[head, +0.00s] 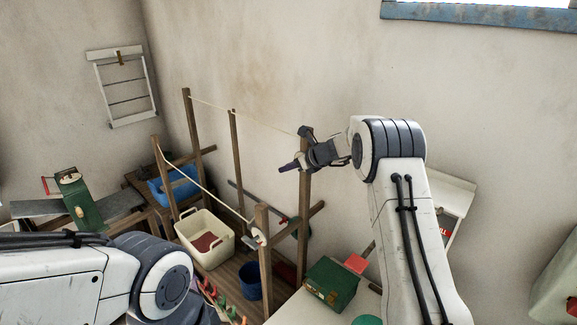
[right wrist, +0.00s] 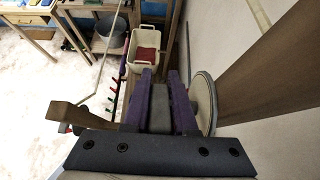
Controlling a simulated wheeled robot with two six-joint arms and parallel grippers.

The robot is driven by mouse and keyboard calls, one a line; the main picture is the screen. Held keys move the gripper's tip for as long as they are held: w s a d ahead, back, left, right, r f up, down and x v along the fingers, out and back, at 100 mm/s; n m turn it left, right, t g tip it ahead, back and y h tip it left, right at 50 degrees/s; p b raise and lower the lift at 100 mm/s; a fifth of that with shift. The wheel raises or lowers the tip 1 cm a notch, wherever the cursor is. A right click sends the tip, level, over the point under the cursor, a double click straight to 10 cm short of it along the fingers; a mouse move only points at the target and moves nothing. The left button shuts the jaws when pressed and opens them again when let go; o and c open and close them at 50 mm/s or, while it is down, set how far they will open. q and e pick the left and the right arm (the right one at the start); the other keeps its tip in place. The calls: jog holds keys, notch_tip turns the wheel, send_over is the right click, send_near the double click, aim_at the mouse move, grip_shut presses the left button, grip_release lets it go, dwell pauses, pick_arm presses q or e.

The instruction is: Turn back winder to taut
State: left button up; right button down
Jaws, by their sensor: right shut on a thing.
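The back winder shows in the right wrist view as a pale round disc (right wrist: 203,100) beside my gripper. My right gripper (right wrist: 161,85) has its two purple fingers shut on a grey handle piece (right wrist: 160,110) of it. In the head view my right gripper (head: 295,165) is at the top of the back right post (head: 304,220) and hides most of the back winder. The back line (head: 240,114) runs from the back left post to there; how tight it is I cannot tell. My left arm enters at lower left, its gripper out of view.
The front line (head: 200,186) runs to a front winder (head: 257,237) on the near post (head: 263,262). A cream basket (head: 205,240) with red cloth and a dark blue bucket (head: 250,281) stand between the posts. A green box (head: 331,284) sits at right.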

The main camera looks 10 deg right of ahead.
jog(key=c, duration=1)
grip_release()
jog(key=shift+s+d+r, duration=0.1)
jog(key=shift+s+r, duration=0.05)
jog(key=b+v, duration=0.5)
jog(key=v, duration=0.5)
jog(key=shift+s, duration=0.1)
